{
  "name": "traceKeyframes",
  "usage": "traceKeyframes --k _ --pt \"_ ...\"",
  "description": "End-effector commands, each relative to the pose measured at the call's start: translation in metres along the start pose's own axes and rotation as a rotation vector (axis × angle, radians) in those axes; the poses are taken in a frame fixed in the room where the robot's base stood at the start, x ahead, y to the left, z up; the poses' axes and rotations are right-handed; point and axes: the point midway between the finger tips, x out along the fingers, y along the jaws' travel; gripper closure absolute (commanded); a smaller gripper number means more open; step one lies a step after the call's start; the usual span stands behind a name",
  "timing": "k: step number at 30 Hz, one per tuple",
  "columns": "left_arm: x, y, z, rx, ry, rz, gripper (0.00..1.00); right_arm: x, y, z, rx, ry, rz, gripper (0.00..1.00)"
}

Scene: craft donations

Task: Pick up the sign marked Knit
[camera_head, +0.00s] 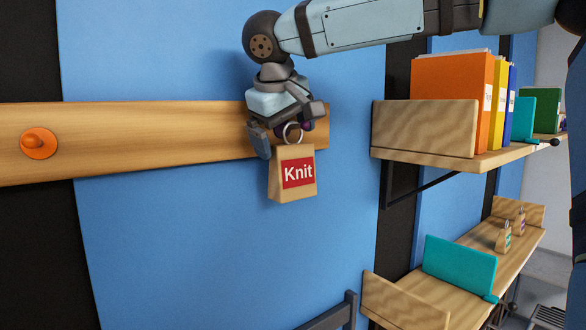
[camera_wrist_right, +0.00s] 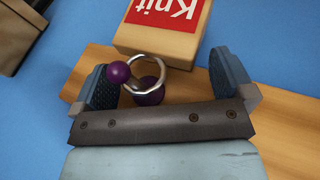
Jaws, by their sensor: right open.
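The wooden sign marked Knit (camera_head: 280,186) has a red label with white letters. It hangs by a metal ring (camera_head: 292,133) in front of the wooden rail. In the right wrist view the sign (camera_wrist_right: 138,38) is at the top. Its ring (camera_wrist_right: 163,80) is around or beside a purple peg (camera_wrist_right: 151,94) with a round purple knob (camera_wrist_right: 119,73); exactly how they link is unclear. My right gripper (camera_head: 290,130) is open, just above the sign. In the right wrist view its fingers (camera_wrist_right: 163,76) stand apart on either side of the ring and peg. My left gripper is not in view.
An orange peg (camera_head: 38,143) is on the rail (camera_head: 150,140) at left. At right, an upper shelf (camera_head: 425,128) holds upright binders (camera_head: 453,95). A lower shelf (camera_head: 405,302) holds a teal divider (camera_head: 458,266) and small tags (camera_head: 505,238). The blue wall below the sign is clear.

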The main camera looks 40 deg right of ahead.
Motion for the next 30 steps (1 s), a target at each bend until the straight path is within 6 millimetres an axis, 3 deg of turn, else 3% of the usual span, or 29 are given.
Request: traceKeyframes --k 8,16,30 --pt "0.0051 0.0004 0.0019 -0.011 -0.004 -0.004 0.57 0.0046 -0.0002 0.0000 0.001 0.001 -0.001 0.00" --pt "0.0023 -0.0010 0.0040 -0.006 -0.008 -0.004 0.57 0.0045 -0.0003 0.0001 0.001 0.000 -0.001 0.60" --pt "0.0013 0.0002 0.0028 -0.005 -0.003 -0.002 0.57 0.0040 -0.0004 0.0001 0.000 -0.002 -0.001 0.61"
